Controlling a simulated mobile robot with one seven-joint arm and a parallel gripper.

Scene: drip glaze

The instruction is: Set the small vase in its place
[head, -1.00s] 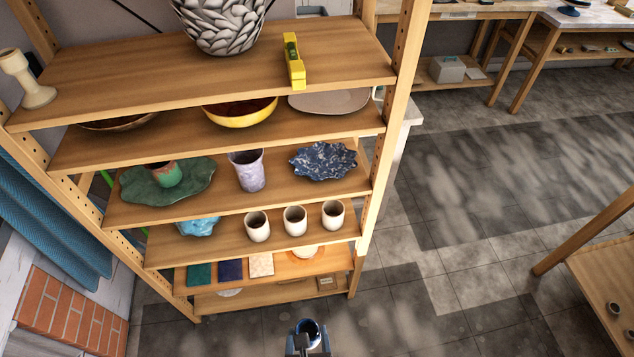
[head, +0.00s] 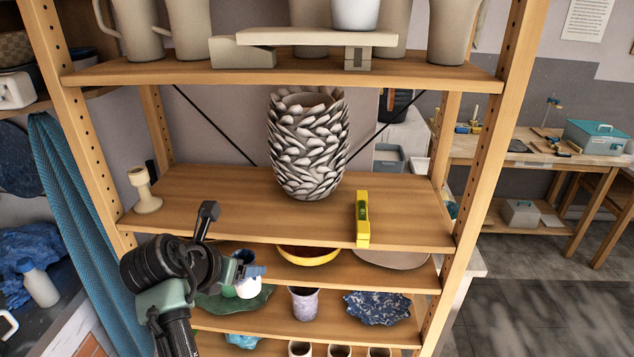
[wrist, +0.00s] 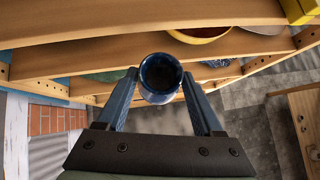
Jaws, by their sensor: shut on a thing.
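The small vase (wrist: 160,97) is in the wrist view, with a glossy dark blue rim and a dark inside. The two fingers of my gripper (wrist: 160,84) are closed on its sides. In the head view my gripper (head: 248,271) is in front of the shelf unit, left of its middle. A white lower part of what looks like the vase (head: 247,288) shows just under the fingers, in front of the green leaf-shaped plate (head: 262,303). My arm and gripper hide much of the vase there.
A large leaf-patterned vase (head: 308,150) and a yellow level (head: 362,218) stand on the shelf above, with a cream candlestick (head: 145,190) at left. Bare wood lies left of the large vase. Below are a yellow bowl (head: 309,254), a lilac cup (head: 304,303) and a blue wavy plate (head: 377,308).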

